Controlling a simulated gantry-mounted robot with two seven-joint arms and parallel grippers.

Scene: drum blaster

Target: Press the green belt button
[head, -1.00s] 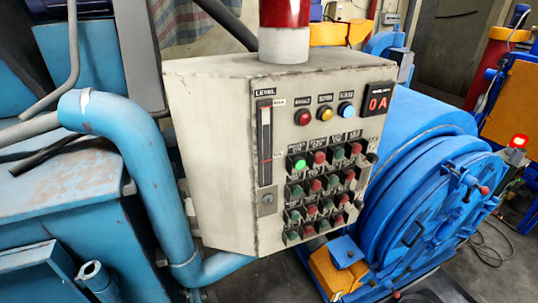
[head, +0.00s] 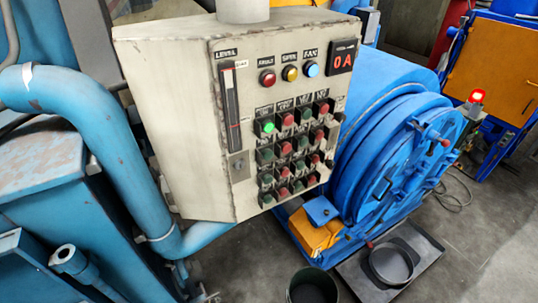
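The control panel (head: 180,120) is a worn cream box in the middle of the head view. Its front carries rows of green and red push buttons. One green button (head: 268,127) at the top left of the rows is lit bright green; the other green buttons, such as one in the bottom row (head: 266,199), are dark. The labels are too small to read, so I cannot tell which is the belt button. Neither of my grippers is in view.
A blue drum machine (head: 400,165) with a round door stands right of the panel. A dark bucket (head: 312,287) and a tray (head: 428,243) holding a round pan (head: 391,262) are on the floor. A blue pipe (head: 110,130) runs along the panel's left side.

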